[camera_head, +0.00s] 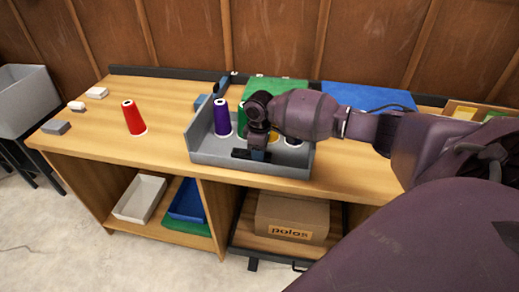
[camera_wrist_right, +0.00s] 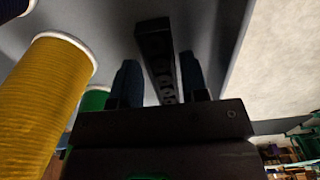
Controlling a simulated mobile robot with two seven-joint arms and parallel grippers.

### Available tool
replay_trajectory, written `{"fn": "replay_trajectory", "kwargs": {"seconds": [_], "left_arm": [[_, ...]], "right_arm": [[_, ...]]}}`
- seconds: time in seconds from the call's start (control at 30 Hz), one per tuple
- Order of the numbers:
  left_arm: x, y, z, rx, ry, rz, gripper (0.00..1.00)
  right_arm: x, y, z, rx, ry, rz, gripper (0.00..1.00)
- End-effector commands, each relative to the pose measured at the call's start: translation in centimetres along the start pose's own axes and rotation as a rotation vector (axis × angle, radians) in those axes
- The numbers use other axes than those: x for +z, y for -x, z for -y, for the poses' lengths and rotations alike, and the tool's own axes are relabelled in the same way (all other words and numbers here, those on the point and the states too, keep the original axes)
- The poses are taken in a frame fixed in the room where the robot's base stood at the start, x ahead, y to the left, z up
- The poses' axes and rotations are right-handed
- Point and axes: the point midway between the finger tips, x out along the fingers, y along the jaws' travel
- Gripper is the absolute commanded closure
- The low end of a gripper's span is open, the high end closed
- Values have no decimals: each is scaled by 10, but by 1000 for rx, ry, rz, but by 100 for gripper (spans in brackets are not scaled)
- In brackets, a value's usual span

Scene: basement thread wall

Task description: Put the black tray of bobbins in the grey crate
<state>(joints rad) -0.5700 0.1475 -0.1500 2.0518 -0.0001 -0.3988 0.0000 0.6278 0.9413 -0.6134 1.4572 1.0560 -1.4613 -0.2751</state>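The black tray of bobbins (camera_head: 241,154) is a dark bar at the front inside of the low grey crate (camera_head: 212,155) on the bench. In the right wrist view the black tray (camera_wrist_right: 155,50) runs between my two fingers, with small round forms along it. My right gripper (camera_head: 259,155) points down over the crate and appears shut on the tray. Whether the tray touches the crate floor is hard to tell. A purple cone (camera_head: 222,118) stands in the crate; a yellow cone (camera_wrist_right: 50,90) and a green cone (camera_wrist_right: 92,102) show beside my fingers. My left gripper is not in view.
A red cone (camera_head: 133,118) and several small blocks (camera_head: 56,127) are on the bench's left. A grey bin (camera_head: 28,98) stands far left. A cardboard box (camera_head: 292,215) sits below.

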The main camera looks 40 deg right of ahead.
Motion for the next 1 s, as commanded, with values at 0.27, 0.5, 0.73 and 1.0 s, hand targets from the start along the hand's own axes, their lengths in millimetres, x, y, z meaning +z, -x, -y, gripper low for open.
{"fn": "replay_trajectory", "kwargs": {"seconds": [0.27, 0.5, 0.73, 1.0], "left_arm": [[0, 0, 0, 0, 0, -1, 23], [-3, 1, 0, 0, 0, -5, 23], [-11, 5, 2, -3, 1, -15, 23], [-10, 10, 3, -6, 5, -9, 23]], "right_arm": [[0, 0, 0, 0, 0, 0, 40], [0, 9, 0, 2, 1, -2, 40], [-1, 47, 0, 4, 2, -4, 40], [0, 91, 0, 2, 0, -3, 40]]}}
